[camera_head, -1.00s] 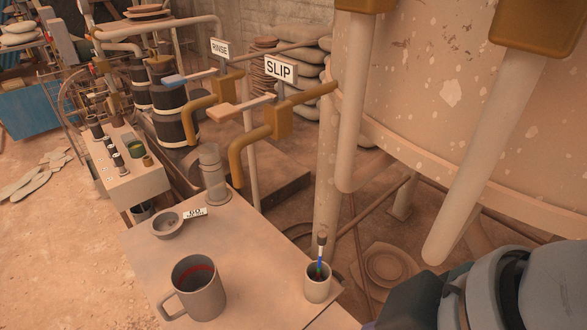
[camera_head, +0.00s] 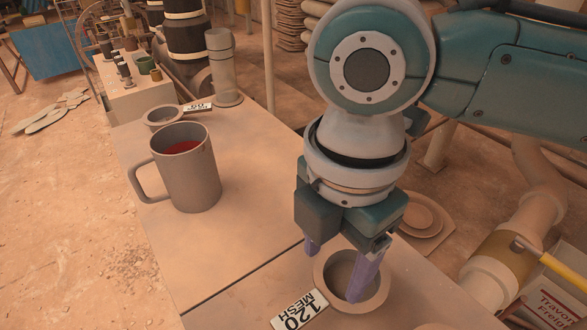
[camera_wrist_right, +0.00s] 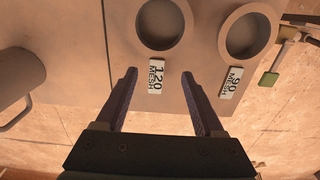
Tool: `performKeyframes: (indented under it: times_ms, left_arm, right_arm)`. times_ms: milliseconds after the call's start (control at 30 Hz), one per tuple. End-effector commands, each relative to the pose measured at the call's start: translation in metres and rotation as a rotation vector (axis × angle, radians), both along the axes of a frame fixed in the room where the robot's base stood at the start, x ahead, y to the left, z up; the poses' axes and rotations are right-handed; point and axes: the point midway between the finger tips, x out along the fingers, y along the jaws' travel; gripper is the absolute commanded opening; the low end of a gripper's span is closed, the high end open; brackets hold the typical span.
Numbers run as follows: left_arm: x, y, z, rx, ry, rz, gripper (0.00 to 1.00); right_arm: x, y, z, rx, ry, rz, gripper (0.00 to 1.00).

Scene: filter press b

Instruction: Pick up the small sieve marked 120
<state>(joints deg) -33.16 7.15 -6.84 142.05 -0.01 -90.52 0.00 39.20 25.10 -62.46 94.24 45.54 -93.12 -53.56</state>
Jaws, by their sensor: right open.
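The sieve marked 120 (camera_head: 331,292) is a round brownish-grey ring on the table, with a white "120 MESH" label (camera_head: 299,310) beside it. My right gripper (camera_head: 337,268) points down, and its purple fingers partly cover the sieve in the head view. It is open and empty. In the right wrist view the sieve (camera_wrist_right: 162,22) and its label (camera_wrist_right: 156,77) show whole or nearly so. The fingertips (camera_wrist_right: 159,73) are apart on either side of the label, short of the ring. My left gripper is not in view.
A sieve marked 90 (camera_wrist_right: 247,34) stands right of it in the wrist view. A large grey mug (camera_head: 192,180) with red inside stands on the table. Bare tabletop lies between mug and gripper.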

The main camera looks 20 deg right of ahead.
Motion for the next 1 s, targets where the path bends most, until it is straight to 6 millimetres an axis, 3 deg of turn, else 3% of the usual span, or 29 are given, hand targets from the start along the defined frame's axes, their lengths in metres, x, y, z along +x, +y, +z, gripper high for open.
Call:
performKeyframes:
  times_ms: [700, 933, 1000]
  left_arm:
    - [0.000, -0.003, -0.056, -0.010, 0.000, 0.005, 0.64]
    - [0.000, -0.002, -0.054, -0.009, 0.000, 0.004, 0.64]
    - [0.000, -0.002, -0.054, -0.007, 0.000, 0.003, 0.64]
  right_arm:
    - [0.001, 0.009, -0.095, 0.000, 0.000, -0.001, 0.70]
    - [0.001, 0.010, -0.095, 0.001, -0.002, 0.001, 0.70]
    - [0.001, 0.009, -0.095, 0.001, -0.002, 0.000, 0.64]
